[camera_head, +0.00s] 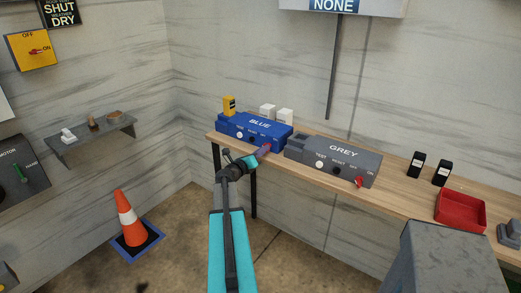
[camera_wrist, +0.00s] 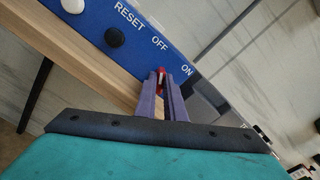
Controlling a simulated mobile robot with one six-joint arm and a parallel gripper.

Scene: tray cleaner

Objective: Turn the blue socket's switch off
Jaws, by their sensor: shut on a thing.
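The blue socket (camera_head: 246,124) stands at the left end of the wooden wall shelf. Its front also fills the upper part of the wrist view (camera_wrist: 90,27), with the labels RESET, OFF and ON. My gripper (camera_head: 266,148) is at the right part of the socket's front. In the wrist view, my gripper's purple fingers (camera_wrist: 162,80) are shut on the red switch (camera_wrist: 161,74), below the OFF and ON labels. Only a little of the switch shows between the fingers. I cannot tell which way it points.
A grey socket (camera_head: 333,160) with a red switch (camera_head: 359,182) stands close to the right. A yellow block (camera_head: 229,105) and white blocks (camera_head: 267,111) stand at the blue socket's back. A red tray (camera_head: 460,211) sits farther right. A traffic cone (camera_head: 127,220) stands on the floor at left.

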